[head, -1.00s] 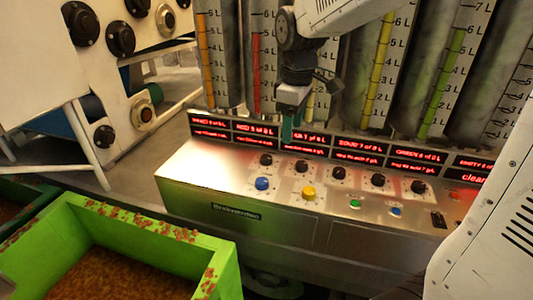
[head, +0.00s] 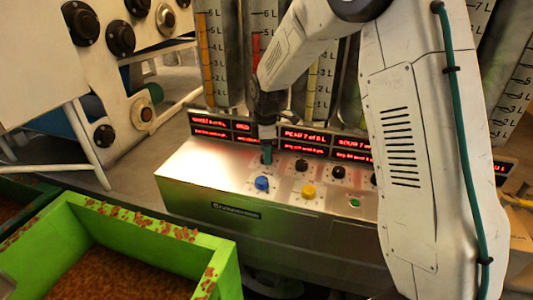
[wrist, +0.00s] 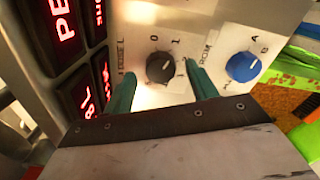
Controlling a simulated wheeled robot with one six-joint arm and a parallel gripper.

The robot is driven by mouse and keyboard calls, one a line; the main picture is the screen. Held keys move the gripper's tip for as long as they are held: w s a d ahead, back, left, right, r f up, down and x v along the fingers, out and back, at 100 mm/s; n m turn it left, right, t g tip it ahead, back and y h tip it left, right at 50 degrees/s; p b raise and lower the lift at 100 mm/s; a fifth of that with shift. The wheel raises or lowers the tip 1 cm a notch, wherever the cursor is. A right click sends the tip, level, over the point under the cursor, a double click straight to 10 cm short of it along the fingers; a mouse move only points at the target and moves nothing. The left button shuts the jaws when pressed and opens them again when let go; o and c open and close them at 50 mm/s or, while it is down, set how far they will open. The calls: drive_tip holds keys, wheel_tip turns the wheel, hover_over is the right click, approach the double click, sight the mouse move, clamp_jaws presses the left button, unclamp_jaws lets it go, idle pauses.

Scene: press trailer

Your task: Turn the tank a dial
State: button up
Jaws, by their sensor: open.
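A black dial (wrist: 160,67) with 0, 1 and 2 printed around it sits on the panel in the wrist view. I cannot read which label names tank A. My gripper (wrist: 160,72) is open, with one green finger on each side of this dial; contact is not visible. In the head view my gripper (head: 267,154) is over the leftmost black dial of the row and hides it. A blue dial (wrist: 243,67) with letters around it is to the right, outside the fingers. The blue dial (head: 262,183) is just in front of my gripper in the head view.
The steel panel (head: 215,172) also carries black dials (head: 301,165), a yellow knob (head: 308,191) and a green button (head: 354,202). Red displays (head: 303,137) and tank gauges stand behind. A green crate (head: 200,243) is at the front left. My arm covers the right side.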

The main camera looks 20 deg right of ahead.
drive_tip(key=shift+f, duration=0.6)
drive_tip(key=shift+c, duration=0.4)
drive_tip(key=c, duration=0.9)
